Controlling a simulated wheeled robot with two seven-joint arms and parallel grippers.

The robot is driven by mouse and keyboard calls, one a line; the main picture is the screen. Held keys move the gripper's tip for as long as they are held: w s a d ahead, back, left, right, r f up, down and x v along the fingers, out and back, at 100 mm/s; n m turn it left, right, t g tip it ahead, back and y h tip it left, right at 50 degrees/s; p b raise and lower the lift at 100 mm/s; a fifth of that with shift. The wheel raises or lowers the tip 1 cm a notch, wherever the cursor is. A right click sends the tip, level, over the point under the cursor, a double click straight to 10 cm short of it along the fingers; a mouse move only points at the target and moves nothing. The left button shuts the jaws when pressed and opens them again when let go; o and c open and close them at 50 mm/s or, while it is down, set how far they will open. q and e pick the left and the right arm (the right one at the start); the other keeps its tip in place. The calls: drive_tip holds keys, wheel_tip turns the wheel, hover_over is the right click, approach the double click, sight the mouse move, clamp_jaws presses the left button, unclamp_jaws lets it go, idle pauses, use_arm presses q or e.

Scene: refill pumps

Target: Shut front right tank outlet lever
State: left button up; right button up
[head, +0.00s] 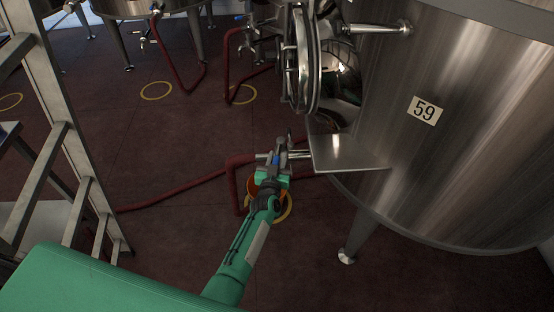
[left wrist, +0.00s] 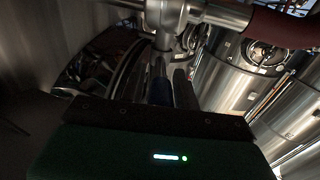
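The steel tank numbered 59 (head: 455,95) fills the right of the head view. Its outlet valve (head: 298,155) sticks out to the left beside a metal plate, low on the tank. My left gripper (head: 276,163) is at this outlet, reaching up from below. The blue lever (left wrist: 159,90) shows in the left wrist view below the steel outlet fitting (left wrist: 172,12), close beside a dark finger. My right gripper is not in view.
A dark red hose (head: 180,190) runs from the outlet leftward across the floor. A metal ladder (head: 70,135) stands at the left. A round tank hatch (head: 303,60) projects above the outlet. Other tanks (head: 150,6) stand behind. The dark red floor between is mostly clear.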

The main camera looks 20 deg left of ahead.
use_arm(q)
drive_tip(key=shift+o, duration=0.9)
drive_tip(key=shift+s, duration=0.2)
drive_tip(key=s+d+p, duration=0.1)
drive_tip(key=s+p, duration=0.5)
drive_tip(key=s, duration=0.7)
drive_tip(key=shift+s+p, duration=0.2)
drive_tip(key=shift+p, duration=0.1)
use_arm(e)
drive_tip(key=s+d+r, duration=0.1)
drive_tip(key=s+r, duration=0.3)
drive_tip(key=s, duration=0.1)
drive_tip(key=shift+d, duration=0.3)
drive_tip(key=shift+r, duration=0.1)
